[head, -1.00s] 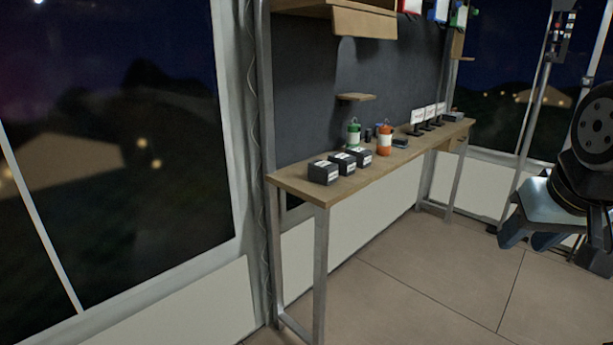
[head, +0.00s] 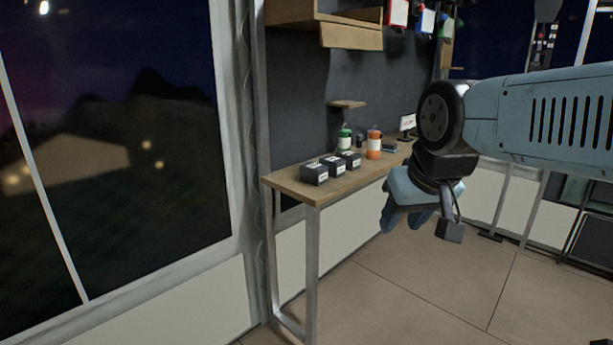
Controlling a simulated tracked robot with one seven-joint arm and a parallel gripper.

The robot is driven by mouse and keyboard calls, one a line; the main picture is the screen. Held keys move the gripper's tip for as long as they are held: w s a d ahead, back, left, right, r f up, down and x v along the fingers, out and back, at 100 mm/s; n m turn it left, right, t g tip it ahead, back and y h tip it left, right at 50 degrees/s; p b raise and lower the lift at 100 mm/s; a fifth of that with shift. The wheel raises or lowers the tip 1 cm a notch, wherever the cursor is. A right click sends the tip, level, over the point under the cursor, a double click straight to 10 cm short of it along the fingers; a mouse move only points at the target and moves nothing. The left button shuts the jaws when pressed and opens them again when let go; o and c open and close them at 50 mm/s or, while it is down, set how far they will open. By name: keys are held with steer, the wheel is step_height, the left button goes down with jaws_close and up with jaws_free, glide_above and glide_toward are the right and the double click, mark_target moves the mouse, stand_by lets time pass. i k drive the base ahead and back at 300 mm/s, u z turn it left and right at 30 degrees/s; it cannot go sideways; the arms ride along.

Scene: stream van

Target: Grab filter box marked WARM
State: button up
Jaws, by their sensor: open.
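Three small dark boxes with white labels stand in a row at the near left end of the wooden bench: a left box (head: 314,175), a middle box (head: 334,168) and a right box (head: 350,160). The labels are too small to read, so I cannot tell which one is marked WARM. My gripper (head: 405,222) is open and empty, in the air in front of the bench. It is to the right of the boxes and lower in the picture, clear of them.
The bench (head: 290,184) also bears a green-and-white container (head: 344,140) and an orange container (head: 374,147) behind the boxes. A small shelf (head: 347,104) and an upper wooden shelf (head: 350,36) hang above. My arm hides the bench's far end. The floor in front is clear.

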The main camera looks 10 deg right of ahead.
mark_target(312, 174)
steer(key=u, duration=0.1)
steer(key=i, duration=1)
steer(key=z, duration=0.1)
